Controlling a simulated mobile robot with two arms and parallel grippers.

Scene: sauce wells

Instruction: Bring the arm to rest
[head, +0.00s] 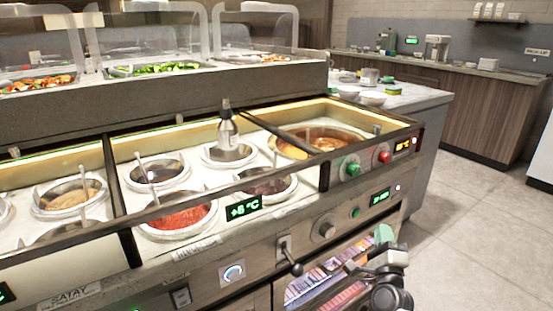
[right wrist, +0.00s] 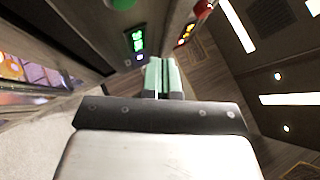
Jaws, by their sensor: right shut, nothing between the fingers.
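My right gripper (head: 384,235) is at the lower right of the head view, in front of the sauce counter's front panel. Its green fingertips point up. In the right wrist view the two green fingers (right wrist: 163,76) lie side by side, shut, with nothing between them. The wrist is a light metal body with a dark bar across it. My left gripper is in neither view.
The sauce counter (head: 213,262) fills the left and middle, with several round wells of sauce. A lit glass-fronted compartment (head: 325,275) is beside my right arm. Open floor (head: 470,215) lies to the right.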

